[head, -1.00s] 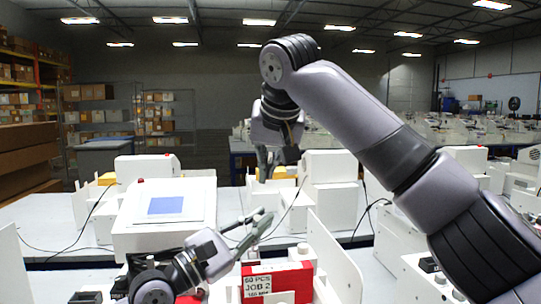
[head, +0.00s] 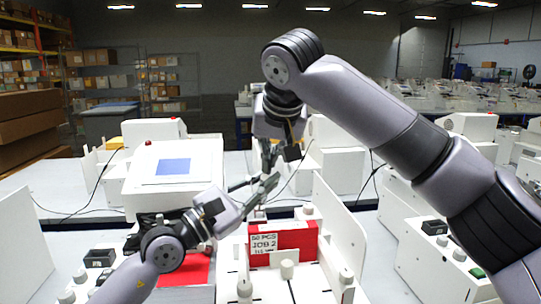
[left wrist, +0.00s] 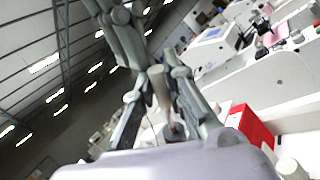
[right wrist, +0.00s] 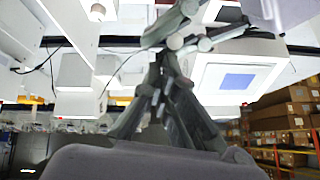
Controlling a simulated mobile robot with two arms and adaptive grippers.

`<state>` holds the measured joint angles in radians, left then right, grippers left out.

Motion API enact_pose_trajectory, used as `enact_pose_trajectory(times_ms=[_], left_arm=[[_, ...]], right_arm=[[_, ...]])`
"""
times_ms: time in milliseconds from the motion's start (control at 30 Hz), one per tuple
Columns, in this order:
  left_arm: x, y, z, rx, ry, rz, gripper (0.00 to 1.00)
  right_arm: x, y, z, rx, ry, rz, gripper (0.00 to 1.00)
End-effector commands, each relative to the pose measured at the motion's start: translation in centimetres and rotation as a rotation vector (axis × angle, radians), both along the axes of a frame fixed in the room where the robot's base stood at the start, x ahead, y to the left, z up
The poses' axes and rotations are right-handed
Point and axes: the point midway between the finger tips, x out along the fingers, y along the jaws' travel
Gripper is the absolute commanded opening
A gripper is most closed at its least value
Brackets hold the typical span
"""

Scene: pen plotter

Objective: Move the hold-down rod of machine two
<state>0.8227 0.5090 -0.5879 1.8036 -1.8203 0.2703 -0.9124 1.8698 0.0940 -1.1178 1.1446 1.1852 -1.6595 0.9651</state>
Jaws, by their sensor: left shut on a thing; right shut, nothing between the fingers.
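My left gripper (head: 256,193) is in front of the blue-screen machine, above and left of a red stack (head: 297,238) labelled JOB 2. In the left wrist view its fingers (left wrist: 163,100) are shut on a pale upright cylinder, apparently the hold-down rod (left wrist: 158,86). In the head view I cannot make out the rod between the fingers. My right gripper (head: 274,152) hangs just behind and above the left one. It is shut and empty in the right wrist view (right wrist: 160,75). The two grippers are very near each other; whether they touch I cannot tell.
A white upright panel (head: 338,230) stands right of the red stack. The blue-screen machine (head: 172,172) is behind my left arm. A white machine with knobs (head: 445,260) stands at the right. More white machines fill the tables behind.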

Motion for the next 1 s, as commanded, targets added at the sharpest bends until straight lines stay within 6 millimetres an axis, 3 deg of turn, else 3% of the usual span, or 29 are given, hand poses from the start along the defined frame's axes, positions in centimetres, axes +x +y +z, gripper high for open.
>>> enact_pose_trajectory(times_ms=[467,767,800,1000], left_arm=[[0.1,0.2,0.1,-0.002,-0.001,0.003,0.0],[0.1,0.2,0.3,-0.006,-0.006,0.003,0.0],[0.0,0.2,0.4,-0.006,-0.006,0.003,0.14],[0.0,0.1,0.2,-0.004,-0.004,0.001,0.28]], right_arm=[[-1.7,0.1,-1.5,0.007,-0.049,0.006,0.0],[-1.5,-0.1,-1.6,0.007,-0.051,0.002,0.0],[-1.5,-0.1,-1.6,0.006,-0.05,0.001,0.0],[-1.4,-0.2,-1.6,0.007,-0.052,-0.002,0.0]])
